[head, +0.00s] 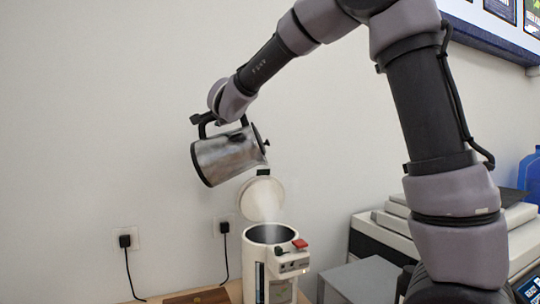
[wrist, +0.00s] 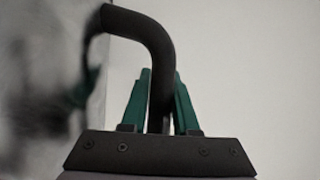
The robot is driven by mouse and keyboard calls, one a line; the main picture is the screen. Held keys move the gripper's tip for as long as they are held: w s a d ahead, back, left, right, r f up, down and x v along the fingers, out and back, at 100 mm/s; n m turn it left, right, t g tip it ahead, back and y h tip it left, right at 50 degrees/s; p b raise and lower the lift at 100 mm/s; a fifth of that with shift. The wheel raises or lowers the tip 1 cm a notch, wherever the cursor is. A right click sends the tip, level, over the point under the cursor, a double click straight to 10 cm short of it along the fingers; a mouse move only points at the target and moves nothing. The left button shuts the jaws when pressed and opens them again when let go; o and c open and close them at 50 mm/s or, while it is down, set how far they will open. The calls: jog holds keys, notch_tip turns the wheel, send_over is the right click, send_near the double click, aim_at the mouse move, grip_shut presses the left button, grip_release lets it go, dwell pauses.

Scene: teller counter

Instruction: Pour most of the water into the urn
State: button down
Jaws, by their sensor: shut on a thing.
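A metal kettle (head: 228,155) with a black handle is held in the air above the urn, tilted with its spout end low on the right. My gripper (wrist: 160,85) is shut on the kettle's black handle (wrist: 152,30), with the green fingers on either side of it. The white urn (head: 254,262) stands upright below, its round lid (head: 249,190) raised and its dark mouth open. A pale, hazy streak lies between the kettle's spout end and the urn's mouth; I cannot tell water from steam. The water levels inside both are hidden.
A grey box (head: 358,282) and a pale office machine (head: 390,235) stand right of the urn. A brown board (head: 200,296) lies left of it. Two black plugs with cords (head: 125,241) are on the wall behind. The air left of the kettle is clear.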

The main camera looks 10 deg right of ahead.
jog(key=shift+r, duration=0.1)
jog(key=a+f+n+g+h+p, duration=0.2)
jog(key=a+f+n+h+p, duration=0.3)
jog(key=a+f+n, duration=0.7)
jog(key=shift+a+f+n+g+p, duration=0.3)
jog(key=shift+a+f+n+p, duration=0.25)
jog(key=shift+f, duration=0.45)
jog(key=shift+d, duration=0.1)
dwell(1.9)
jog(key=shift+s, duration=0.1)
dwell(0.8)
